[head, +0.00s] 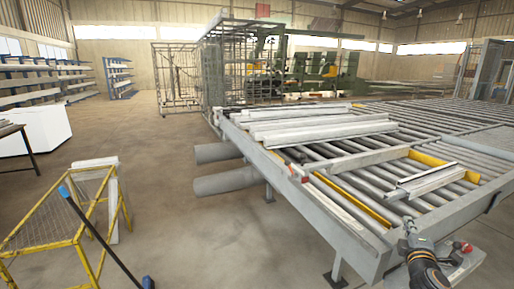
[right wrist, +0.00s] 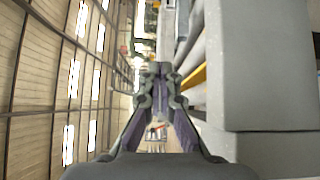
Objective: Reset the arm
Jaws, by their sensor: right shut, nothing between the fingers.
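My right arm comes in at the lower right of the head view, and its gripper (head: 409,228) is beside the near edge of the roller bench (head: 340,222). In the right wrist view the right gripper (right wrist: 160,72) has its two fingers together at the tips, with nothing held. The bench's grey frame (right wrist: 265,75) fills the right side of that view, close to the fingers. A short metal profile (head: 430,182) lies on the rollers near the yellow clamp bars. My left gripper is not in view.
Several long pale profiles (head: 310,125) lie at the bench's far left end. A red button (head: 466,247) is right of my right arm. A yellow mesh stand (head: 60,215) and a blue-topped broom (head: 100,237) are at left. Open floor (head: 200,240) lies between stand and bench.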

